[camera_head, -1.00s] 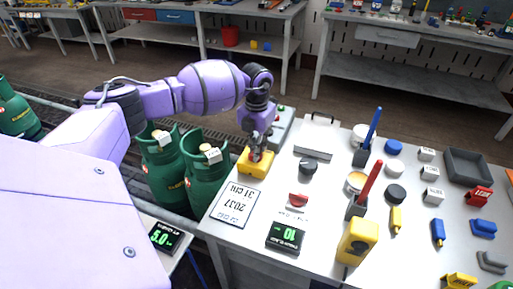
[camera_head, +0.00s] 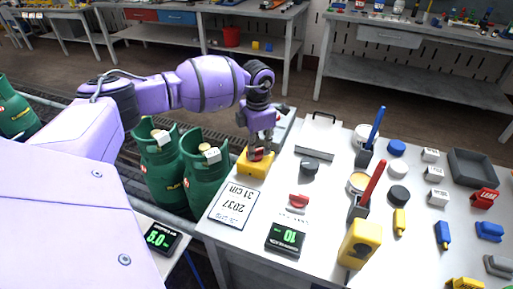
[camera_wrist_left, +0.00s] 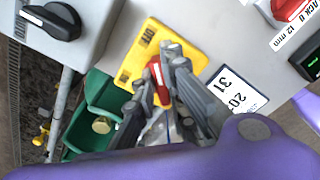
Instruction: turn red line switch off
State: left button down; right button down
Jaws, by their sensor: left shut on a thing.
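The red line switch is a yellow box (camera_head: 255,167) with a red handle (camera_head: 258,154) on the left edge of the white table. In the left wrist view its yellow plate (camera_wrist_left: 141,48) bears a dark label reading "OFF", and the red handle (camera_wrist_left: 157,78) shows between my finger links. My left gripper (camera_head: 262,149) is over the box from above, shut on the red handle. The fingers partly hide the handle and plate. My right gripper is not in view.
Green gas cylinders (camera_head: 204,178) stand just left of the switch. On the table nearby are a black knob (camera_head: 309,167), a small red switch (camera_head: 298,202), a date card (camera_head: 234,205) and a display (camera_head: 286,238). Many small items crowd the right side.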

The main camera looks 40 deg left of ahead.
aim_at(257, 149)
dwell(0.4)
pick_arm(q)
jog(key=c, duration=1.8)
grip_release()
jog(key=shift+r, duration=0.2)
notch_tip(257, 149, up, 12)
jog(key=shift+f, duration=0.25)
